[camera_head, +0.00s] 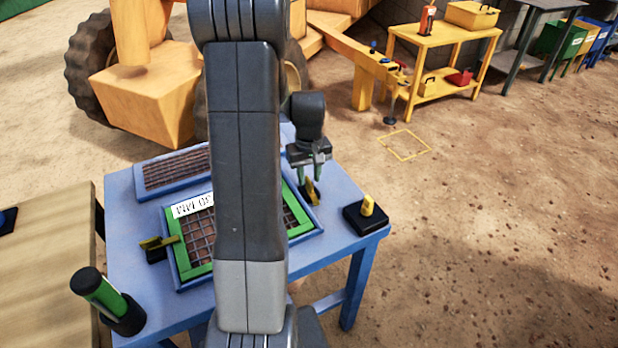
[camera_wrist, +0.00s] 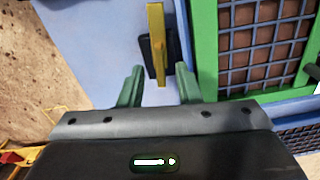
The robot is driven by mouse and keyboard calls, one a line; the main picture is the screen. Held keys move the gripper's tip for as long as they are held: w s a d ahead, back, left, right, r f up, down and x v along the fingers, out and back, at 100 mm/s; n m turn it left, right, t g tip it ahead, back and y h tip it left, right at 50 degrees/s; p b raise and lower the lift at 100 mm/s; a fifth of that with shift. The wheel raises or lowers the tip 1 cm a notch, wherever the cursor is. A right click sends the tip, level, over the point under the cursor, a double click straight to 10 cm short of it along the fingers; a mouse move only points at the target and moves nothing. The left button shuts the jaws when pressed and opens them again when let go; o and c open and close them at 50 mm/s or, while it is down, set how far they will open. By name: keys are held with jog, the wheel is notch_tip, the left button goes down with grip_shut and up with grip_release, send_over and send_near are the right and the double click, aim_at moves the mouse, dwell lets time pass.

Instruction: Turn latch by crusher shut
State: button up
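A latch (camera_head: 312,192) with a yellow lever on a black base sits on the blue table beside the right edge of the green-framed screen. In the wrist view the latch lever (camera_wrist: 156,30) runs roughly parallel to the frame's side, clear of the frame. My gripper (camera_head: 309,178) is over this latch. Its green fingers (camera_wrist: 159,88) are spread, one on each side of the lever's near end, with gaps visible. A second yellow latch (camera_head: 158,243) is at the screen's left side, its lever pointing towards the frame. The green-framed screen (camera_head: 300,232) is partly hidden by my arm.
A black box with a yellow knob (camera_head: 367,205) stands at the blue table's right corner (camera_head: 374,236). A green cylinder (camera_head: 100,290) stands at the front left. Another mesh screen (camera_head: 175,172) lies behind. The orange machine (camera_head: 150,100) and a yellow workbench (camera_head: 440,38) are farther back.

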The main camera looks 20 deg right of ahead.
jog(key=shift+f, duration=0.6)
grip_shut()
